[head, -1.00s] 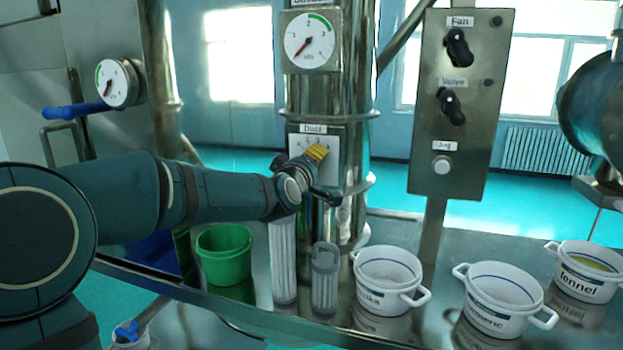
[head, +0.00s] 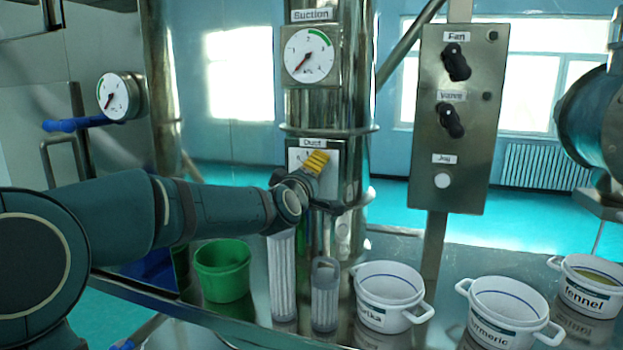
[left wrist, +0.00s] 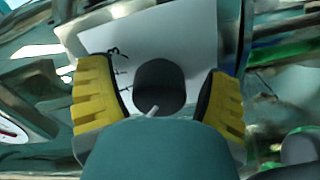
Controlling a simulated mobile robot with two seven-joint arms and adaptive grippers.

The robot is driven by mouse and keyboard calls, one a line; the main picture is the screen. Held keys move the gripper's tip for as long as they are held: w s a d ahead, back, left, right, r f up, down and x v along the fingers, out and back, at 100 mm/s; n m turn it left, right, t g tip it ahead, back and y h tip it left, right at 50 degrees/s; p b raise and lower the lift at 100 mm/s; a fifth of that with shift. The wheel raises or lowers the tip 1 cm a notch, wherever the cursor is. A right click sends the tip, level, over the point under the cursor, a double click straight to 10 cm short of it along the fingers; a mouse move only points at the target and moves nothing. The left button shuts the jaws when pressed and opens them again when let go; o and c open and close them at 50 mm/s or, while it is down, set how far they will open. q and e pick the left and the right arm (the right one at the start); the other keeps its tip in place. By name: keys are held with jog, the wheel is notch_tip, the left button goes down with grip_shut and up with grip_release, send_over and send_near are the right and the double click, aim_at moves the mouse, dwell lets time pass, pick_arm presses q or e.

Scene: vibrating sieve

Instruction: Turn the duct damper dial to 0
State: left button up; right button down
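The duct damper dial is a dark round knob with a pale pointer mark (left wrist: 158,88) on a white scale plate. The plate sits on the metal column under a "Duct" label (head: 312,143). My left gripper (head: 316,162) is at the plate and hides the knob in the head view. In the left wrist view, the yellow fingers of my left gripper (left wrist: 163,97) stand on either side of the knob, with gaps showing at both sides. A "3" and scale ticks are visible on the plate; the pointer's exact reading cannot be told. My right gripper is in neither view.
The suction gauge (head: 310,54) is above the dial. A fan and valve panel (head: 452,150) stands to the right.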

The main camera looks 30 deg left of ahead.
pick_arm(q)
notch_tip(320, 180, up, 8)
jog(key=shift+s+r, duration=0.1)
jog(key=shift+r, duration=0.55)
jog(key=shift+d+r, duration=0.35)
jog(key=shift+a, duration=0.3)
